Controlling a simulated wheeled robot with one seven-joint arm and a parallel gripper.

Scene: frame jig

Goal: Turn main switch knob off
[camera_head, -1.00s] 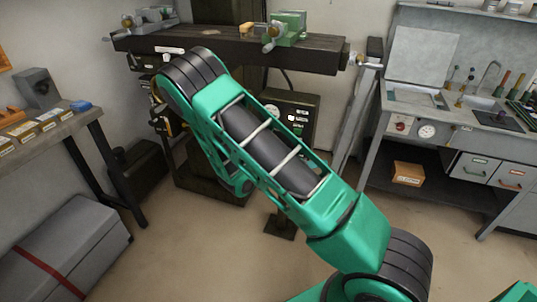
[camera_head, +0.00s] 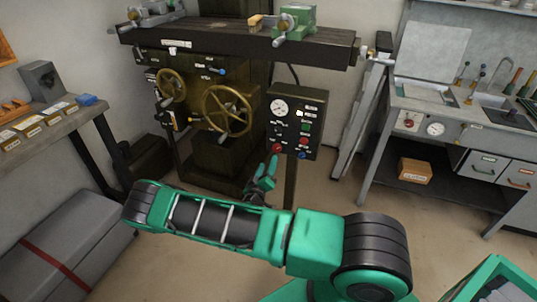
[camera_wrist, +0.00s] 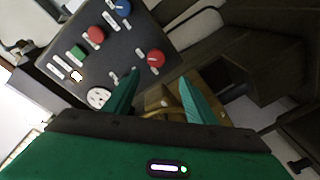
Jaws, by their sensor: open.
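The dark control panel (camera_head: 296,112) stands beside the machine and carries a gauge (camera_head: 279,107), a green button (camera_head: 305,127), a red button (camera_head: 304,141), a blue knob (camera_head: 302,155) and a lower-left red knob (camera_head: 277,149). I cannot read which one is the main switch. My gripper (camera_head: 267,167) is open and empty just below the panel's lower left. In the wrist view the lower-left red knob (camera_wrist: 156,58) shows ahead of the gap between my open fingers (camera_wrist: 160,78). Whether they touch it cannot be told.
The machine's large brass handwheel (camera_head: 228,110) is left of the panel, with a smaller handwheel (camera_head: 171,86) further left. The machine table (camera_head: 230,42) overhangs above. A grey sink bench (camera_head: 470,130) stands right. A grey chest (camera_head: 60,250) is lower left.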

